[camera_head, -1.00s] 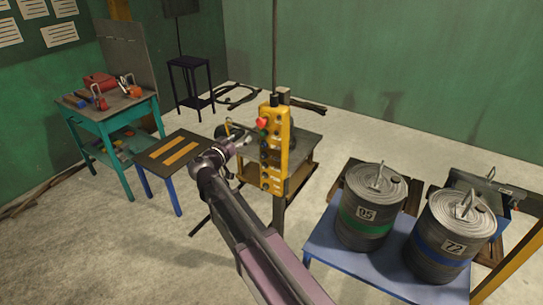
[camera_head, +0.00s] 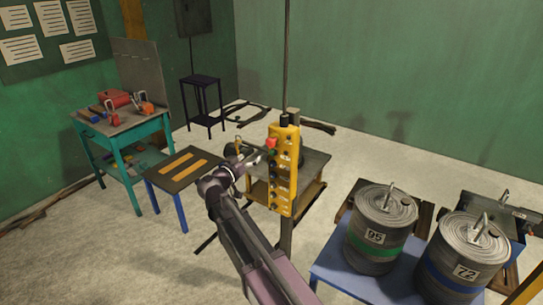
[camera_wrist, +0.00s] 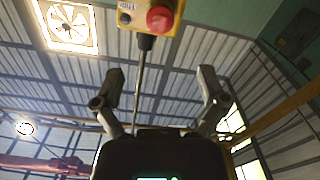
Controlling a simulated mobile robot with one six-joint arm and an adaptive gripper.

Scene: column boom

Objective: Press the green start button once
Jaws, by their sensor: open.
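A yellow control box (camera_head: 285,175) hangs upright in the middle of the head view, with a column of buttons. A red button (camera_head: 271,143) sticks out near its top. The small green button (camera_head: 272,154) appears just below it, partly blurred. My gripper (camera_head: 250,160) is just left of the box's upper part; a gap or contact is hard to judge. In the wrist view, my gripper (camera_wrist: 162,78) has its two fingers spread with nothing between them. The box's end (camera_wrist: 140,14) and red button (camera_wrist: 158,19) show at the top edge; no green button shows there.
A blue table (camera_head: 335,262) with two grey drums (camera_head: 381,229) stands at right. A dark table (camera_head: 313,160) is behind the box. A cable or pole (camera_head: 287,60) rises above the box.

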